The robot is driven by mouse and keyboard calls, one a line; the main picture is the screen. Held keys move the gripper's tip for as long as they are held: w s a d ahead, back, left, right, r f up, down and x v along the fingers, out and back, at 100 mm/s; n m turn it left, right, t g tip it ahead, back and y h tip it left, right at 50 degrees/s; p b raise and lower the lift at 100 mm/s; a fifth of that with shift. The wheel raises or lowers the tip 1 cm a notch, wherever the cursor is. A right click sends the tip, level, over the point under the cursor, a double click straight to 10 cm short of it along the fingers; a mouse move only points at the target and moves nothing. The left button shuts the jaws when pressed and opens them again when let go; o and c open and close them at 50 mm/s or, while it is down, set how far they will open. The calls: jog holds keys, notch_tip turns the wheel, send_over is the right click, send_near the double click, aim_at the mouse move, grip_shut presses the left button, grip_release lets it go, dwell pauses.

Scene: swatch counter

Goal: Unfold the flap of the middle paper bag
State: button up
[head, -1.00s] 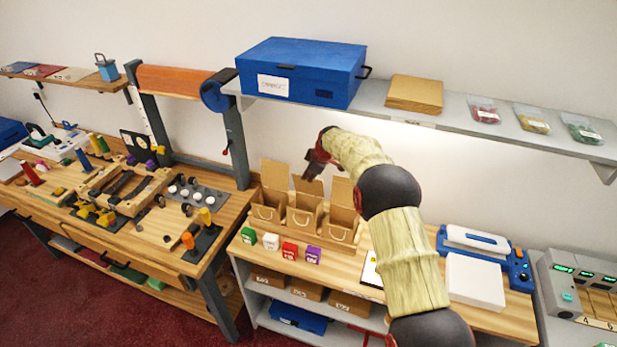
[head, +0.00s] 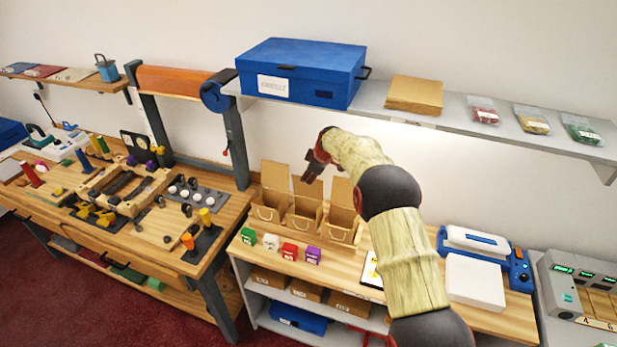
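Three brown paper bags stand in a row on the right-hand wooden counter (head: 330,262). The left bag (head: 266,213), the middle paper bag (head: 302,221) and the right bag (head: 340,228) each have a flap standing up at the back. The middle bag's flap (head: 306,188) is upright, partly behind my gripper. My gripper (head: 309,180) is above the middle bag, close to the top of its flap. I cannot tell whether it touches the flap. Its fingers are small and dark here, and whether they are open or shut is unclear.
Small green, white, red and purple boxes (head: 289,250) stand in front of the bags. A grey shelf (head: 455,112) above carries a blue case (head: 300,70), a brown paper stack (head: 414,93) and several packets. A white-and-blue device (head: 474,243) lies to the right.

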jog(key=shift+o, duration=0.7)
jog(key=v, duration=0.7)
jog(key=shift+s+r, duration=0.1)
jog(key=shift+r, duration=0.05)
